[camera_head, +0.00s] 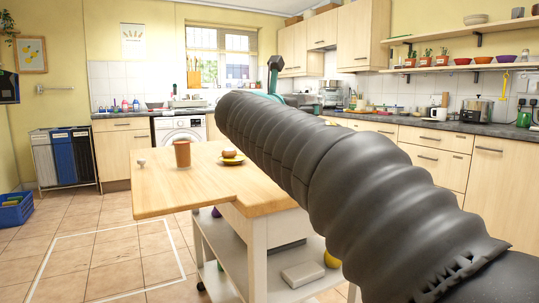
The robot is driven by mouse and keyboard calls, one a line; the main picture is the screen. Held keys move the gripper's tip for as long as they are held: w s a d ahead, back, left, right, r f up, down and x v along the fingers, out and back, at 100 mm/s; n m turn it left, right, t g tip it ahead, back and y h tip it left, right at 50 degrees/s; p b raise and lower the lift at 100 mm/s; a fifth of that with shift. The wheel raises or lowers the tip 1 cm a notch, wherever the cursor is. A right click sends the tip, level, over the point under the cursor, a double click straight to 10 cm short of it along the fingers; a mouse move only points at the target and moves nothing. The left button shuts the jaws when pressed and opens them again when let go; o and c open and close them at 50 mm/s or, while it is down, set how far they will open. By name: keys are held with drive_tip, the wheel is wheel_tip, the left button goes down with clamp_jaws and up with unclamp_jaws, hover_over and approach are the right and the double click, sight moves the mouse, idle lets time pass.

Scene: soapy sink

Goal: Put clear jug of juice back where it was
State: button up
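I cannot make out a clear jug of juice for certain. A brown, upright vessel with a wider rim (182,153) stands on the wooden island top (165,192); it looks opaque, and I cannot tell whether it is the jug. My thick, dark, ribbed arm crosses from the lower right to the upper middle, above the island's right side. No gripper fingers can be made out. A dark upright piece (274,75) with teal at its base shows behind the arm; I cannot tell what it is. The arm hides the island's right part and some counter behind.
Counters line the back and right, with a toaster (475,110). A blue crate (15,209) sits left; the left floor is open.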

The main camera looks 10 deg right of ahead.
drive_tip(key=w+a+f, duration=0.1)
drive_tip(key=w, duration=0.1)
drive_tip(key=w+a+f, duration=0.1)
drive_tip(key=w+f, duration=0.1)
drive_tip(key=w, duration=0.1)
drive_tip(key=w+a+f, duration=0.1)
drive_tip(key=w+f, duration=0.1)
drive_tip(key=shift+w+a, duration=0.15)
drive_tip(key=shift+w, duration=0.15)
drive_tip(key=shift+f+b, duration=0.75)
drive_tip(key=shift+f, duration=1.15)
drive_tip(key=shift+f, duration=0.15)
drive_tip(key=o, duration=1.6)
drive_tip(key=shift+c, duration=0.2)
drive_tip(key=v, duration=1.2)
